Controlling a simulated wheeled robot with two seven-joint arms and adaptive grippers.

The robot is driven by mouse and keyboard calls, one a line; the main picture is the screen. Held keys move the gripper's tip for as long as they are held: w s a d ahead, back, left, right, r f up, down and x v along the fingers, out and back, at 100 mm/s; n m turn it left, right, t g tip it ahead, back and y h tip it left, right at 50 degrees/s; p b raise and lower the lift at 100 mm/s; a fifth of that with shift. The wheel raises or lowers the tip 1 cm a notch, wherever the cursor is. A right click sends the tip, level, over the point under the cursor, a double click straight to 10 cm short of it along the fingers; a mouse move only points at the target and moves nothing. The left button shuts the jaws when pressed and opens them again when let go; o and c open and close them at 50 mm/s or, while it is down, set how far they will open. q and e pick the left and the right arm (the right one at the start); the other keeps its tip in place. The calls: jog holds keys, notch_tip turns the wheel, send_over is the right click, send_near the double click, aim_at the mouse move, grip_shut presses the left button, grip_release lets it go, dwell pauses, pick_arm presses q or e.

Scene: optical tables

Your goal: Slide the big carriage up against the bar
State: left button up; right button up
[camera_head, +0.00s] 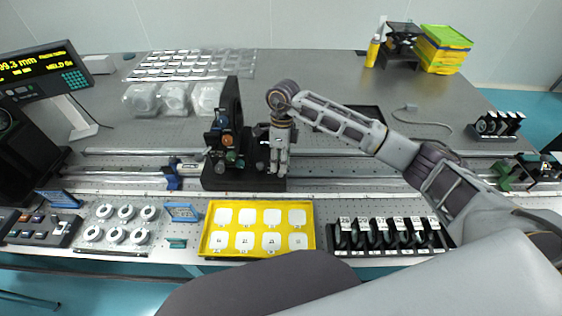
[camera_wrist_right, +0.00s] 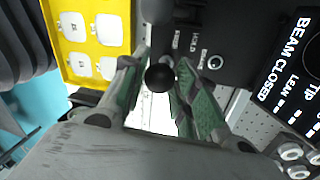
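The big carriage (camera_head: 232,180) is a black base with a tall upright plate, coloured knobs and fittings, astride the rails left of centre. My right gripper (camera_head: 278,172) points down at its right end. In the right wrist view my right gripper's fingers (camera_wrist_right: 162,72) lie either side of a round black knob (camera_wrist_right: 160,79). The pads are close to the knob, but I cannot tell whether they touch it. The carriage's black top (camera_wrist_right: 205,25) shows beyond. A blue fitting (camera_head: 173,176) stands on the rails to its left; I cannot tell which part is the bar. My left gripper is out of view.
A yellow tray (camera_head: 208,245) with white squares lies in front of the carriage; a black rack (camera_head: 390,250) is right of it. A small blue-framed card (camera_head: 182,212) stands front left. A green fitting (camera_head: 503,175) stands far right. Bare rail (camera_head: 130,151) shows at left.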

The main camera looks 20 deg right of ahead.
jog(key=o, duration=0.4)
jog(key=shift+w+r, duration=0.15)
jog(key=shift+r, duration=0.55)
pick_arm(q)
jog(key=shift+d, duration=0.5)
pick_arm(e)
notch_tip(320, 180, up, 10)
jog(key=w+d, duration=0.1)
jog(key=shift+w+r, duration=0.2)
jog(key=shift+w, duration=0.2)
